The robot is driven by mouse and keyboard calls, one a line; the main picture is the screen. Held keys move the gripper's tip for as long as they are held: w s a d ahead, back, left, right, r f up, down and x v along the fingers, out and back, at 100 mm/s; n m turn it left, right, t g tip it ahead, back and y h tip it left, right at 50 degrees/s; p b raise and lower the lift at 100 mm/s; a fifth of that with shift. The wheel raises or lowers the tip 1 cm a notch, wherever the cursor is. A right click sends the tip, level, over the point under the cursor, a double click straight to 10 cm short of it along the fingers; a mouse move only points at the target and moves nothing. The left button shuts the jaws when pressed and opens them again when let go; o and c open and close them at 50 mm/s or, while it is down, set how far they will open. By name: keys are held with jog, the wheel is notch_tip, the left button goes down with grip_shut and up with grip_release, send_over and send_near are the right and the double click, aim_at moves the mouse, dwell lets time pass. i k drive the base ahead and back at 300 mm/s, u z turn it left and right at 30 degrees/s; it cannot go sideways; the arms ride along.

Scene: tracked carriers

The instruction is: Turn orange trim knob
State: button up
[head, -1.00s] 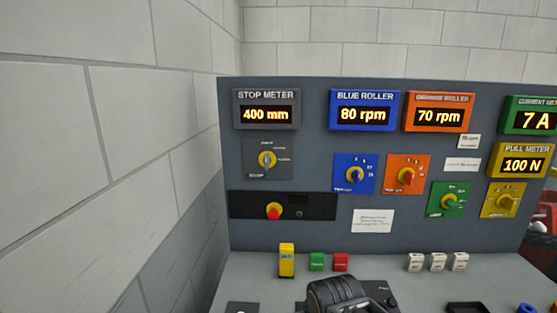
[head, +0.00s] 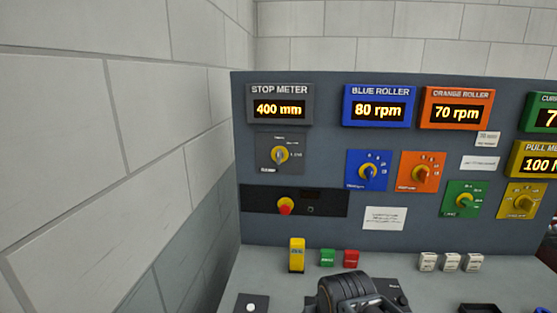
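The orange trim knob (head: 423,173) sits on an orange square plate (head: 409,185) on the grey upright panel, right of centre. Its pointer leans up and to the right. Above it the orange roller display (head: 456,110) reads 70 rpm. My gripper is not clearly seen; a dark rounded part at the bottom centre may be a desk control or part of my arm, and I cannot tell which.
A blue knob (head: 368,172) is just left of the orange plate, and a green knob (head: 463,201) is low to its right. A yellow knob (head: 524,203) is farther right. A red button (head: 285,206) is lower left. Several small blocks stand on the desk (head: 262,275). A block wall is at left.

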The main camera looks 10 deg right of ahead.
aim_at(423, 174)
jog(key=u, duration=1.4)
jog(key=k, duration=1.15)
jog(key=z, duration=1.35)
jog(key=i, duration=0.15)
jog(key=z, duration=0.2)
